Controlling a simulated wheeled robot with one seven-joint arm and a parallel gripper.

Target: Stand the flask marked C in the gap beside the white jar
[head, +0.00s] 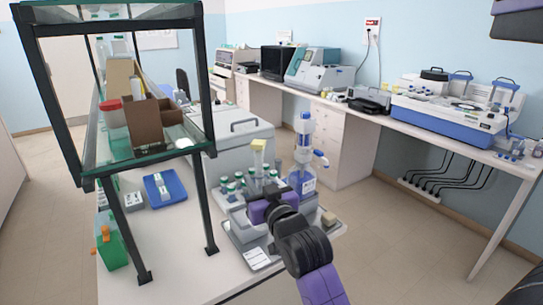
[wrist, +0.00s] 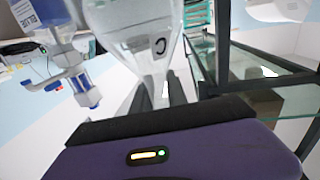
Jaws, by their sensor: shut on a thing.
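The flask marked C (wrist: 140,30) is clear glass and fills the upper middle of the wrist view, which looks upside down. Its narrow neck lies between the fingers of my gripper (wrist: 166,95), which is shut on it. In the head view my gripper (head: 266,207) is over the crowded grey tray area on the near bench. The flask cannot be made out clearly there, as my wrist and other items cover that spot. I cannot pick out the white jar or the gap beside it with certainty in either view.
A blue-labelled dispenser bottle (head: 302,178) stands close right of my gripper; it also shows in the wrist view (wrist: 65,70). Several green-capped bottles (head: 232,187) stand to the left. A dark-framed glass shelf (head: 205,130) rises at left. A blue tray (head: 158,188) lies beneath it.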

